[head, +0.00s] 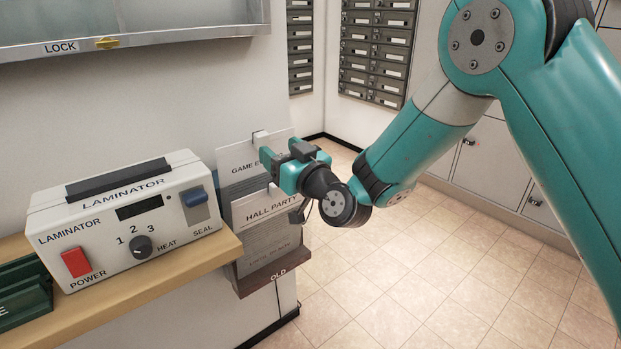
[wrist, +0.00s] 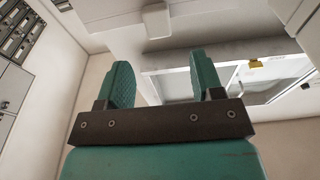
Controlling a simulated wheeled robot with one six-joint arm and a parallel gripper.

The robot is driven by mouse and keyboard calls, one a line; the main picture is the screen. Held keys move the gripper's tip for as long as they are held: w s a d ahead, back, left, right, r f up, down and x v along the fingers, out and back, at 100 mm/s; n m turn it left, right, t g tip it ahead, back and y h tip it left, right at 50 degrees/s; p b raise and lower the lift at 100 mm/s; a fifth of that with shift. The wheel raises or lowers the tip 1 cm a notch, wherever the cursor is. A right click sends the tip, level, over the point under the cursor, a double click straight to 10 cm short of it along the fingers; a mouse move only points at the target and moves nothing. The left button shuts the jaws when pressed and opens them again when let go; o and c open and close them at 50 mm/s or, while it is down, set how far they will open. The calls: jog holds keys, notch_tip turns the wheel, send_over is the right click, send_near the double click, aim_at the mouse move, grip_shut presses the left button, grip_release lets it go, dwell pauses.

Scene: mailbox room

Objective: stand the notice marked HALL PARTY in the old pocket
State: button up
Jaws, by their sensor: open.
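The HALL PARTY notice (head: 262,217) is a pale sheet with grey text, upright at the wall in the head view, with a small white tab at its top. Its lower part is in the dark-edged pocket marked OLD (head: 277,276). A second sheet reading GAME E… (head: 236,163) stands behind and above it, with its own white tab; my gripper hides part of its title. My gripper (head: 271,168) is open, in front of the sheets near the HALL PARTY tab. In the wrist view, my gripper (wrist: 164,75) has empty, parted fingers, with a white tab (wrist: 157,20) beyond them.
A white laminator (head: 125,215) sits on a wooden shelf (head: 190,257) at the left, beside a dark green item (head: 25,292). A metal-framed case marked LOCK (head: 150,39) hangs above. Mailboxes (head: 378,50) line the back wall. The tiled floor (head: 400,285) is clear at right.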

jog(key=b+v, duration=1.4)
jog(key=v, duration=0.2)
jog(key=shift+s, duration=0.25)
jog(key=shift+d, duration=0.15)
